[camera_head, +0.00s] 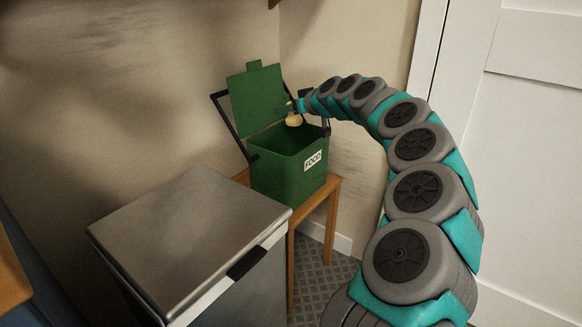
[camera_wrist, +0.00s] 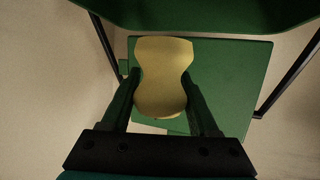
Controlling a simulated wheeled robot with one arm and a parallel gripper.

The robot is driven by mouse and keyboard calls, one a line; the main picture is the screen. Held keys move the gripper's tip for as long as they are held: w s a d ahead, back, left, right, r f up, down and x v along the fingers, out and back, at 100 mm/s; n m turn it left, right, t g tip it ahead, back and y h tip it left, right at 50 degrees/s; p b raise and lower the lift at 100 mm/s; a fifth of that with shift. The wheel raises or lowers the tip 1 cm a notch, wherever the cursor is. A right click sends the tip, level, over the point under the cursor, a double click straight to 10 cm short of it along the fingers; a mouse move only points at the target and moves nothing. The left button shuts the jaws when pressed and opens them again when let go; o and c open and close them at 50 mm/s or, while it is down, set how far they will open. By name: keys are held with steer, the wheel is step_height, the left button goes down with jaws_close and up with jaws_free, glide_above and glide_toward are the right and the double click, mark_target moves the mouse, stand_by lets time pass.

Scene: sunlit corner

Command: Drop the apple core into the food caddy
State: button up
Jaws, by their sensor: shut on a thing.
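The green food caddy (camera_head: 285,178) stands on a small wooden stool, with a white FOOD label on its front. Its lid (camera_head: 258,98) is raised at the back. The pale yellow apple core (camera_head: 294,119) is in my gripper (camera_head: 299,105), above the caddy's opening and in front of the lid. In the wrist view my gripper (camera_wrist: 163,105) is shut on the apple core (camera_wrist: 163,75), a finger on each side of its narrow middle. The green lid (camera_wrist: 238,75) shows behind the core. The inside of the caddy is mostly hidden.
A bin with a flat grey lid (camera_head: 190,235) stands in front and to the left of the caddy. The wooden stool (camera_head: 331,190) bears the caddy. A white door (camera_head: 535,150) is at right. Walls meet behind the caddy.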

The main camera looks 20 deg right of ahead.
mark_target(299, 124)
steer(key=shift+f, duration=2.7)
steer(key=o, duration=1.4)
steer(key=shift+v, duration=3.85)
